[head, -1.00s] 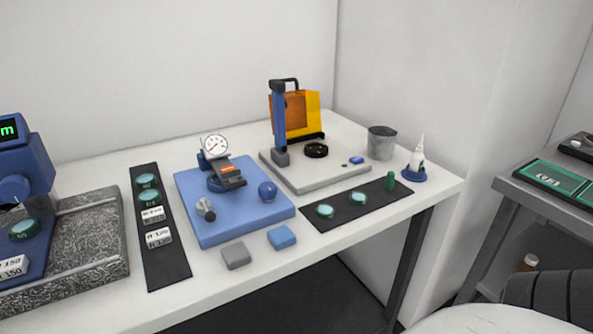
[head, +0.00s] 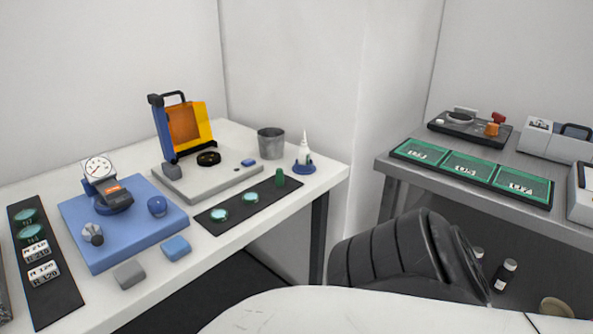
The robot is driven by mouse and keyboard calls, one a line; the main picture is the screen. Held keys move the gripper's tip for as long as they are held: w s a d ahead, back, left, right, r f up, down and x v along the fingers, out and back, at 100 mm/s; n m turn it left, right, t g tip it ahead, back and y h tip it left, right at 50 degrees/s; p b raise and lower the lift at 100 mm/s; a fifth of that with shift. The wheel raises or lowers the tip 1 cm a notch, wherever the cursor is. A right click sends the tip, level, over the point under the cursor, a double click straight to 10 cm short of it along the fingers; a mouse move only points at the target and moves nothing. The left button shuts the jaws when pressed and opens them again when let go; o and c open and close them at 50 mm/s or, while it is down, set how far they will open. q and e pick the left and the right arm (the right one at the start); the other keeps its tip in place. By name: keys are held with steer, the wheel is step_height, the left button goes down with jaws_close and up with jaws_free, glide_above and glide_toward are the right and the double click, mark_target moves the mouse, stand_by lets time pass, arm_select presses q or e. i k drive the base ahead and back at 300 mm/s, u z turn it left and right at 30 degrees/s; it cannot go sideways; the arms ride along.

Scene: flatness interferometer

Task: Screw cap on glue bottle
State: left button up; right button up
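A white glue bottle (head: 304,150) with a pointed nozzle stands upright in a blue round base (head: 304,167) near the right corner of the white table. Neither gripper shows. A dark ribbed arm part of mine is at the bottom right, and its gripper is out of sight.
On the white table (head: 219,236) are a grey metal cup (head: 271,143), an orange-shielded device (head: 188,131), a black mat (head: 234,218) with green discs, and a blue gauge plate (head: 122,243). A grey bench (head: 400,168) at right holds green trays (head: 466,165). A gap separates table and bench.

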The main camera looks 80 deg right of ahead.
mark_target(303, 152)
steer(key=k, duration=0.45)
steer(key=z, duration=1.1)
